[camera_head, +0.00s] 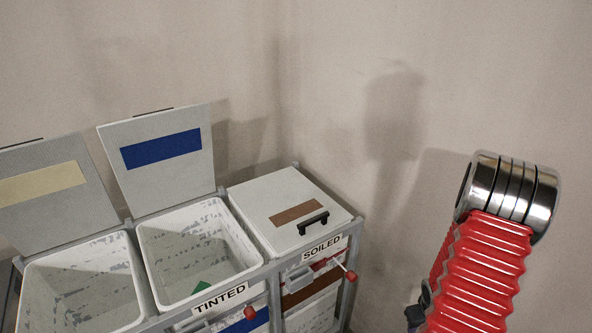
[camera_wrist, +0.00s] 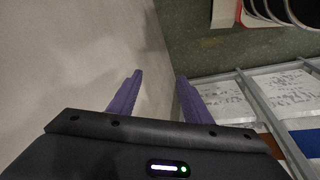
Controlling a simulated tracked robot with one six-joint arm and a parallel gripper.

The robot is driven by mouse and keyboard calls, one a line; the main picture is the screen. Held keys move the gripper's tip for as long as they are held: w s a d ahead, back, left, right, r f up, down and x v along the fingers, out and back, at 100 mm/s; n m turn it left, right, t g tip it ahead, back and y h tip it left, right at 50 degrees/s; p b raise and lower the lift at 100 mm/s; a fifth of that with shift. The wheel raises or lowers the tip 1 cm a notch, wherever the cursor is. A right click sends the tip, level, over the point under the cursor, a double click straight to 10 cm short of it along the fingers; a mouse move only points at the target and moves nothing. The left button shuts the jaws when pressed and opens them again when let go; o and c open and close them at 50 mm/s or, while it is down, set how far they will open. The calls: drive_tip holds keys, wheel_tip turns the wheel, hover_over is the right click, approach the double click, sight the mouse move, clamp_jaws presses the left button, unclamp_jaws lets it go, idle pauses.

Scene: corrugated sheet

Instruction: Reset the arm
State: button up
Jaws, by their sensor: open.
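My gripper (camera_wrist: 160,76) shows in the wrist view as two purple fingers spread apart, with nothing between them. Beyond the fingers are the wall and a strip of dark floor. In the head view my arm (camera_head: 480,270), a red ribbed sleeve with a shiny metal joint at its top, stands at the right edge. It is to the right of the bins and apart from them in the picture. The gripper's fingers cannot be made out in the head view.
The SOILED bin's lid (camera_head: 270,190) is shut. The grey rack (camera_wrist: 262,110) stands right of my gripper; the wall (camera_wrist: 70,60) is left.

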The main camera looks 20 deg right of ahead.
drive_tip(key=w+a+r+n+t+y, duration=0.1)
drive_tip(key=a+r+n+t+y, duration=0.1)
drive_tip(key=a+r, duration=3.8)
drive_tip(key=shift+w+r+n+t, duration=0.2)
drive_tip(key=shift+n+t, duration=0.3)
drive_tip(key=shift+t, duration=0.6)
